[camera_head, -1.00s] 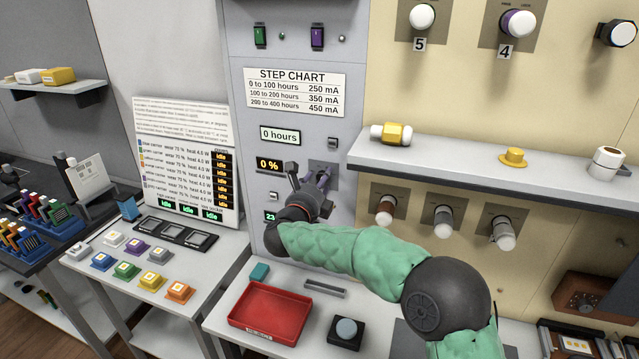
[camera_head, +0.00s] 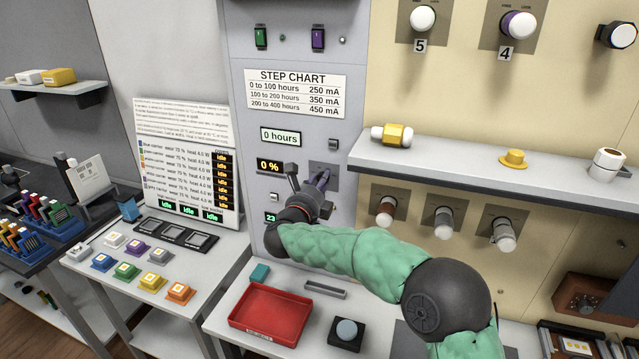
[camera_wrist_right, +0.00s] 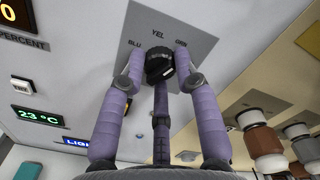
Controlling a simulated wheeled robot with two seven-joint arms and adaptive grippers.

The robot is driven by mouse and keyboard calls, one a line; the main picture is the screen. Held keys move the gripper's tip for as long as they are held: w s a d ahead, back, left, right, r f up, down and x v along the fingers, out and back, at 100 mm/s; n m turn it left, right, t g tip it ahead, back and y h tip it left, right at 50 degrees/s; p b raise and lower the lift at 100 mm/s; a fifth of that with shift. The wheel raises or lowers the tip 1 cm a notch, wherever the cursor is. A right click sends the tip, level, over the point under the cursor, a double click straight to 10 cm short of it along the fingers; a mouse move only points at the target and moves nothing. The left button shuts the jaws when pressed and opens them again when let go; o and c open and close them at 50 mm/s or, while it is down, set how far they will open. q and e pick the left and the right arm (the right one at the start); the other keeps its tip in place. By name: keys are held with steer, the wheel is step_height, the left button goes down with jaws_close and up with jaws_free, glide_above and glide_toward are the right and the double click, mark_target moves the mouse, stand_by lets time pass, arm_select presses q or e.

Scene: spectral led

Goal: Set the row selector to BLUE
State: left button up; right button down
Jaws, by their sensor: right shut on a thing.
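The row selector is a dark round knob (camera_wrist_right: 160,66) on a grey plate (camera_wrist_right: 182,30) in the right wrist view. The plate is marked BLU at the left, YEL at the top and GRN at the right. My right gripper (camera_wrist_right: 157,78) has its purple fingers around the knob and is shut on it. I cannot tell for sure which mark the knob points at. In the head view my right gripper (camera_head: 320,181) is at the same plate (camera_head: 328,171), and its fingers and wrist hide the knob. My left gripper is not in view.
A 0 % display (camera_head: 269,166) and an hours display (camera_head: 280,136) are left of the selector. Below are a red tray (camera_head: 270,314) and a round grey button (camera_head: 346,329). A shelf (camera_head: 470,172) juts out at the right, above several lamp holders.

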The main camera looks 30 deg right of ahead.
steer(key=shift+f+n, duration=0.1)
steer(key=shift+n, duration=0.2)
steer(key=n+p, duration=1.4)
steer(key=n, duration=0.5)
stand_by(0.5)
steer(key=c, duration=0.9)
jaws_free()
